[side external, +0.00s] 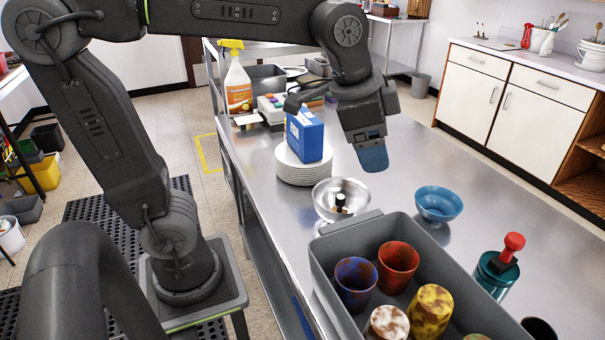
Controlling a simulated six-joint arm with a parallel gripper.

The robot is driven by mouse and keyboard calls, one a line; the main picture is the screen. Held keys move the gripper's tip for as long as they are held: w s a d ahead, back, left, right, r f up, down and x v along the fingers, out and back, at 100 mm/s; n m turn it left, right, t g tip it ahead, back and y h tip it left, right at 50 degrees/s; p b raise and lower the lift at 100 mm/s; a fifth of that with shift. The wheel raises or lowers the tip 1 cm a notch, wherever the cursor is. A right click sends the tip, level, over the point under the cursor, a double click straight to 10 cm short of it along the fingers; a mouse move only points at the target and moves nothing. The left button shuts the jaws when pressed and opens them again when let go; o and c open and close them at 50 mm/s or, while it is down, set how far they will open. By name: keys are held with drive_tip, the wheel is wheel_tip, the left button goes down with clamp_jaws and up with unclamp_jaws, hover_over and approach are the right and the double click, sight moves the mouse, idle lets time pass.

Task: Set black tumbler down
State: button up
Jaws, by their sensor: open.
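My gripper (373,158) hangs over the steel counter, to the right of the plate stack, pointing down. A blue pad shows at its tip, and I see nothing held in it. Its jaws are open, though the far finger is hidden. A dark, blackish tumbler (538,329) stands at the bottom edge, beside the right end of the grey bin. It is cut off by the frame, and I cannot be sure that it is the black tumbler. The grey bin (459,265) holds a blue-brown tumbler (356,284), a red one (398,267), a white-brown one (387,324) and a yellow-brown one (429,311).
A blue box (305,136) stands on a plate stack (304,169). A blue bowl (438,203) and a teal, red-knobbed container (494,273) stand right. A spray bottle (238,85) stands behind. The counter's right side is clear.

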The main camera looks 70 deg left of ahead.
drive_tip(key=s+a+f+n, duration=0.2)
drive_tip(key=s+f+n, duration=0.1)
drive_tip(key=s, duration=0.2)
drive_tip(key=s+a+f+n+t, duration=0.1)
drive_tip(key=s+a+f+n, duration=0.2)
drive_tip(key=s, duration=0.2)
drive_tip(key=shift+s+f+n+y, duration=0.15)
drive_tip(key=shift+s+n+y, duration=0.15)
drive_tip(key=shift+d, duration=0.1)
idle(0.5)
